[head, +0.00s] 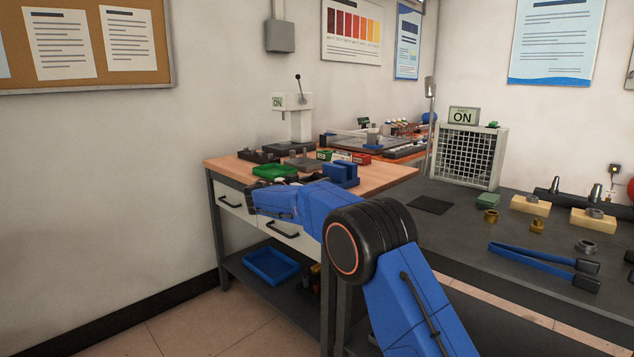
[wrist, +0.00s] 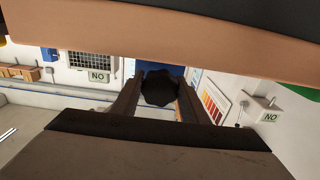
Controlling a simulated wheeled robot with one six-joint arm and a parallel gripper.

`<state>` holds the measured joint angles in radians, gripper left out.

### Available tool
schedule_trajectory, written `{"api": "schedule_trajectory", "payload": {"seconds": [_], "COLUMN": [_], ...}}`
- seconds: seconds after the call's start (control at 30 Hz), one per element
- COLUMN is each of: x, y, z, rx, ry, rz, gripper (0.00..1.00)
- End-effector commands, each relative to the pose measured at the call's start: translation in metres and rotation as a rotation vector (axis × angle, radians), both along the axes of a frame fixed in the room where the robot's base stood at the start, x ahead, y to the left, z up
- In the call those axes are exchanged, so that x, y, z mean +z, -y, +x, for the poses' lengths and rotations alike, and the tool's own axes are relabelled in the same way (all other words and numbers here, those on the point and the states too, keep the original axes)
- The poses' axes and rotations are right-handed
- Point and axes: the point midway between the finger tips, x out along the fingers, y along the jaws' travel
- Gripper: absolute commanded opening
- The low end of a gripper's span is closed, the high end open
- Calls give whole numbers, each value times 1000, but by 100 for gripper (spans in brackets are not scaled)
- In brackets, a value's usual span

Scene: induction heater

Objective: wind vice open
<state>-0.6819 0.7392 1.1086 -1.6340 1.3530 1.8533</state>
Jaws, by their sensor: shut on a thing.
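The blue vice (head: 341,173) sits near the front edge of the wooden bench top. In the wrist view, a dark lobed knob (wrist: 158,88) shows in front of a blue patch of the vice (wrist: 176,71). My gripper (wrist: 157,96) has one finger on each side of this knob and is shut on it. In the head view, my blue arm reaches over to the bench's front edge, and its wrist hides the knob and most of my gripper. The vice's jaw gap is too small to judge.
The wooden bench (head: 385,180) also holds a green tray (head: 274,171), small coloured boxes (head: 343,157) and a white press (head: 297,122). A blue bin (head: 271,265) stands on its lower shelf. The dark table (head: 450,225) at right carries blue tongs (head: 535,256).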

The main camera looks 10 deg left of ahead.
Motion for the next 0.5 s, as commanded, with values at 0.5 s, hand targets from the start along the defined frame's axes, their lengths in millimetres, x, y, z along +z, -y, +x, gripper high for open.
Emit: {"api": "schedule_trajectory", "payload": {"seconds": [0.5], "x": [0], "y": [0], "z": [-1], "rx": [0], "ry": [-143], "rz": [-183], "gripper": [18]}}
